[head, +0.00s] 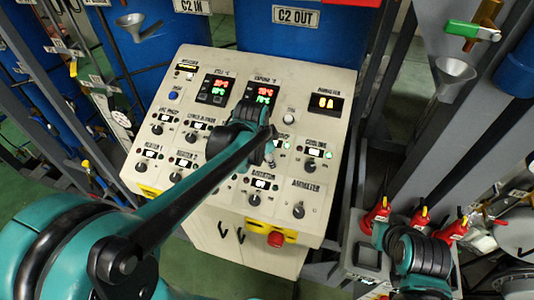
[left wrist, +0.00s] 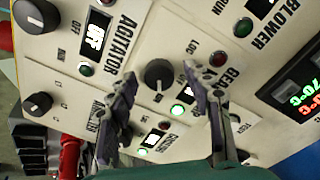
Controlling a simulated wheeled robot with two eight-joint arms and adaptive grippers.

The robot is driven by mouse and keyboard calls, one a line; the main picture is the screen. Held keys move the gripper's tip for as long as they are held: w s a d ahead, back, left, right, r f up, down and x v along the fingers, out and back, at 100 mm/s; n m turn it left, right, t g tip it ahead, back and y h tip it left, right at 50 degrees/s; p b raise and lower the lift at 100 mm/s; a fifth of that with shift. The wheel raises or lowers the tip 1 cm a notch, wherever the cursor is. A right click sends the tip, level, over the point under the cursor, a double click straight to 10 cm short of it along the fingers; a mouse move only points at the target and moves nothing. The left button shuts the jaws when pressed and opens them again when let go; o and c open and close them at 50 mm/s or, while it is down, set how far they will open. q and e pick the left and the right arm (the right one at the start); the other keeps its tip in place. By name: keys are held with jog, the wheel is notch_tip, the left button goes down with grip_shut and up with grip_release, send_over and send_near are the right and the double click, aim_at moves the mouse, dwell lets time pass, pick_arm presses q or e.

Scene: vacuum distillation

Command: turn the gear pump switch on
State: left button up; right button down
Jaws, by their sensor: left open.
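The gear pump switch is a black round knob (left wrist: 158,74) on the cream control panel (head: 322,205), beside a label beginning "GE", partly covered by a finger. In the left wrist view it shows between the fingertips of my left gripper (left wrist: 160,72). That gripper is open, its fingers on either side of the knob; I cannot tell whether they touch it. In the head view my left gripper (head: 268,152) is over the middle of the panel, and my arm hides the knob. My right wrist shows at lower right; its fingers cannot be made out.
Other knobs sit close by, including the agitator knob (left wrist: 37,16) and another black knob (left wrist: 37,103). A red emergency button (head: 276,239) is on the panel's front edge. Red bottles (head: 376,217) stand at right near my right arm. Blue drums stand behind the panel.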

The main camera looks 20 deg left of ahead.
pick_arm(q)
jog(key=v, duration=1.2)
